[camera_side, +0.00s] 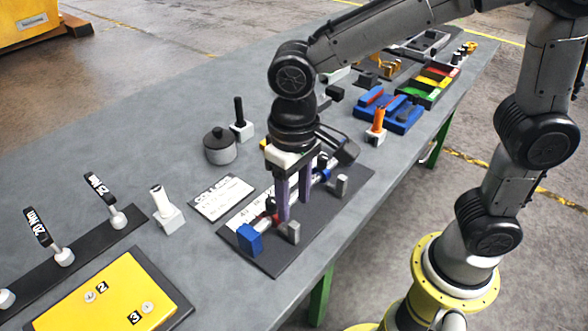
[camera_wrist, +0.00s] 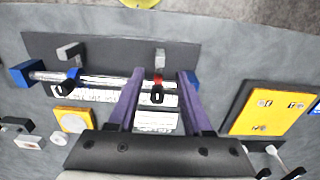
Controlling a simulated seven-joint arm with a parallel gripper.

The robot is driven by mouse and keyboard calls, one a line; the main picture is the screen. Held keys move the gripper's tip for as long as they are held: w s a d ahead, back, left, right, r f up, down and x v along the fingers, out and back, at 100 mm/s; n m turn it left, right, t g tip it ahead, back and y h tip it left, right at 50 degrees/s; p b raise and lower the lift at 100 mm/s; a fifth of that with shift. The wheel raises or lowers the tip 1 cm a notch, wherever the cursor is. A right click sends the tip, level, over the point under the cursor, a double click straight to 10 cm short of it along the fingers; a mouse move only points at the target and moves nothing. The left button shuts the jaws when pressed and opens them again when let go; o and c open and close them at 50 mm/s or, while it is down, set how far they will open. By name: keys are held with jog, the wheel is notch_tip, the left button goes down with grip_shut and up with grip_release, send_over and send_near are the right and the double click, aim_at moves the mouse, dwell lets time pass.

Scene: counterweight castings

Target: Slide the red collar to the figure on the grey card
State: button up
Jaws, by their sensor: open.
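The red collar (camera_wrist: 158,79) sits on a metal rod (camera_wrist: 105,80) with a black pointer hanging from it. In the wrist view it lies between the fingers of my gripper (camera_wrist: 161,76), which is open, with a gap on each side. In the side view my gripper (camera_side: 294,206) reaches down over the rod, and the red collar (camera_side: 273,212) is mostly hidden behind a finger. A pale card (camera_side: 222,198) with dark lettering lies beside the rod fixture; it also shows in the wrist view (camera_wrist: 156,121). Its figure is too small to read.
A blue collar (camera_wrist: 73,76) with a black pointer is farther along the rod. Blue blocks (camera_side: 250,240) hold the rod ends, above a white scale strip (camera_wrist: 100,97). Grey posts (camera_side: 294,232) stand on the dark base. A lidded grey pot (camera_side: 220,148) stands behind.

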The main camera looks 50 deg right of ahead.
notch_tip(320, 180, up, 7)
jog(key=shift+f, duration=0.15)
dwell(0.4)
jog(key=d+r+m+t, duration=0.1)
jog(key=d+r+m, duration=0.15)
jog(key=d, duration=0.35)
jog(key=s+d+f+n+t, duration=0.2)
jog(key=s+d+f+t, duration=0.1)
jog(key=s+d, duration=0.7)
jog(key=shift+s+d+f+t, duration=0.4)
jog(key=shift+d+t, duration=0.1)
jog(key=shift+t, duration=0.3)
jog(key=shift+r+n, duration=0.1)
jog(key=shift+n, duration=0.15)
dwell(0.3)
